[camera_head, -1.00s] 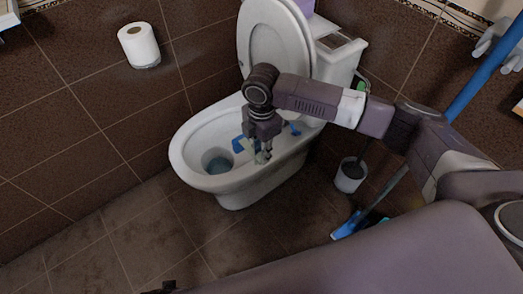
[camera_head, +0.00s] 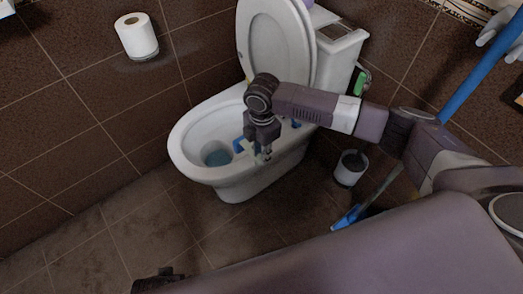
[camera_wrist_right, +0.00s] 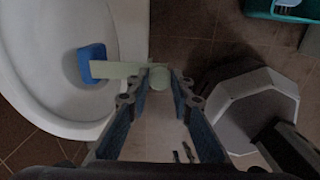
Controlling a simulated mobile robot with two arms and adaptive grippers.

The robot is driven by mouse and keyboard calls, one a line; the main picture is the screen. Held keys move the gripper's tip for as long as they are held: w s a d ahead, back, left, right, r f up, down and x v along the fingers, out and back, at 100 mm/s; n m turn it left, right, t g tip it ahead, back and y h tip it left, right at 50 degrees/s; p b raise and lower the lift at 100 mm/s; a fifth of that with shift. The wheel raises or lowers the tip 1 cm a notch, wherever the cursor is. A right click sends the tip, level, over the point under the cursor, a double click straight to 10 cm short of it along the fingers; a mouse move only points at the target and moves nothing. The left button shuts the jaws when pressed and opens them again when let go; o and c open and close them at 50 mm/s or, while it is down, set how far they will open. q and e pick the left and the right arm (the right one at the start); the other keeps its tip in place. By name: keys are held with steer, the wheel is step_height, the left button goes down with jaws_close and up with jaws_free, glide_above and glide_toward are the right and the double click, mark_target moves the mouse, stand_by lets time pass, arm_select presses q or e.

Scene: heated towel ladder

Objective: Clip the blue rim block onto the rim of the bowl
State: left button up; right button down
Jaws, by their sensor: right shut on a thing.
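The blue rim block (camera_head: 238,145) shows over the inside of the white toilet bowl (camera_head: 178,150), near its right rim. In the right wrist view the block (camera_wrist_right: 92,63) is at the end of a pale green strip (camera_wrist_right: 118,69) that crosses above the rim (camera_wrist_right: 134,45). My right gripper (camera_head: 262,156) is shut on the strip's pale outer end, just outside the rim in the wrist view (camera_wrist_right: 158,78). I cannot tell whether the strip touches the rim. A dark part at the bottom edge may be my left gripper (camera_head: 158,281); its fingers are hidden.
The raised lid (camera_head: 275,40) and cistern (camera_head: 340,55) stand behind the bowl. A white bin (camera_head: 350,168) and a blue-ended tool (camera_head: 347,217) are on the floor to the right. A paper roll (camera_head: 136,36) hangs on the wall. Floor in front is clear.

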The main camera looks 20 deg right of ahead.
arm_select(q)
steer(key=shift+w+r, duration=0.1)
steer(key=shift+r, duration=0.25)
arm_select(e)
steer(key=shift+f, duration=0.25)
stand_by(0.3)
steer(key=shift+p, duration=0.45)
arm_select(q)
steer(key=f, duration=0.1)
steer(key=s+f, duration=0.1)
steer(key=f, duration=0.1)
steer(key=shift+s+a, duration=0.15)
stand_by(0.4)
steer(key=shift+s+f, duration=0.1)
steer(key=shift+s, duration=0.1)
stand_by(0.3)
arm_select(e)
steer(key=shift+p, duration=0.3)
arm_select(q)
steer(key=shift+s+f, duration=0.65)
steer(key=shift+f, duration=0.15)
